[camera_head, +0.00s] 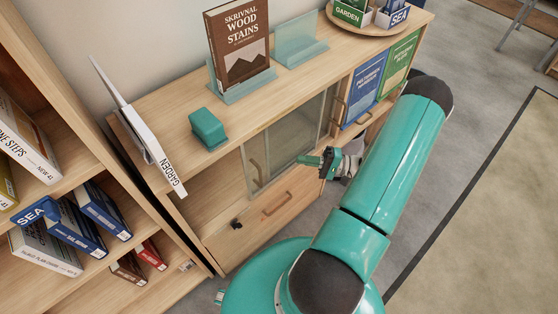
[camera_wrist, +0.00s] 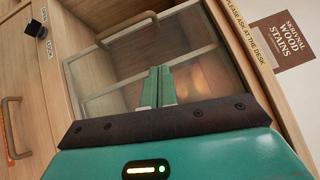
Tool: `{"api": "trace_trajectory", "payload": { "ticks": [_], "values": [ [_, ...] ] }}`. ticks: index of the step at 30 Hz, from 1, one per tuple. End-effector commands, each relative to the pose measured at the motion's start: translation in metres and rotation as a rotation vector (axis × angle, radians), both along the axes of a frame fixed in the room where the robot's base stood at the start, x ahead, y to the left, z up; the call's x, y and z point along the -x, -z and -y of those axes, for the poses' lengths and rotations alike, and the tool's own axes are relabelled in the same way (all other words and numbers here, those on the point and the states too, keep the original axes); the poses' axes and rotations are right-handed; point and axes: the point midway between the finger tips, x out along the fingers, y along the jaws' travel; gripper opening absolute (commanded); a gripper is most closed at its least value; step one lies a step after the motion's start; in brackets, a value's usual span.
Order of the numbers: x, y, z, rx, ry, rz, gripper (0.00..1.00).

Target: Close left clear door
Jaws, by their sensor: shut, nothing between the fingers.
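The left clear door (camera_head: 283,143) is a glass pane in a pale frame on the low wooden cabinet, with a handle (camera_head: 257,172) near its left side. It stands toward the right of the cabinet front, and the bay to its left is open. In the wrist view the clear pane (camera_wrist: 117,70) and a bar handle (camera_wrist: 130,29) lie beyond my fingers. My gripper (camera_head: 305,160) is shut and empty, pointing left in front of the glass. Its fingers also show in the wrist view (camera_wrist: 157,74). I cannot tell whether the fingertips touch the pane.
A drawer with a handle (camera_head: 277,204) and a black knob (camera_head: 236,224) is below. On top stand a teal box (camera_head: 207,128), a brown book (camera_head: 240,45) and a white GARDEN sign (camera_head: 146,135). A bookcase (camera_head: 75,120) stands at left.

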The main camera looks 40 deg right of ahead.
Motion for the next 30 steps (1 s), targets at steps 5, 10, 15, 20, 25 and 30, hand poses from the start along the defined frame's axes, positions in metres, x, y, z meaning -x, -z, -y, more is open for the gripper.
{"api": "trace_trajectory", "payload": {
  "ticks": [5,10,15,20,25,30],
  "values": [
    [-0.018,-0.005,-0.021,-0.001,-0.004,-0.001,0.00],
    [-0.040,-0.010,-0.047,-0.001,-0.006,-0.001,0.00],
    [-0.061,-0.014,-0.074,-0.002,-0.009,-0.002,0.00],
    [-0.059,-0.019,-0.099,-0.001,-0.009,-0.003,0.00],
    [-0.058,-0.021,-0.111,0.000,-0.007,-0.003,0.00],
    [-0.058,-0.021,-0.112,0.001,-0.007,-0.002,0.00]
  ]
}}
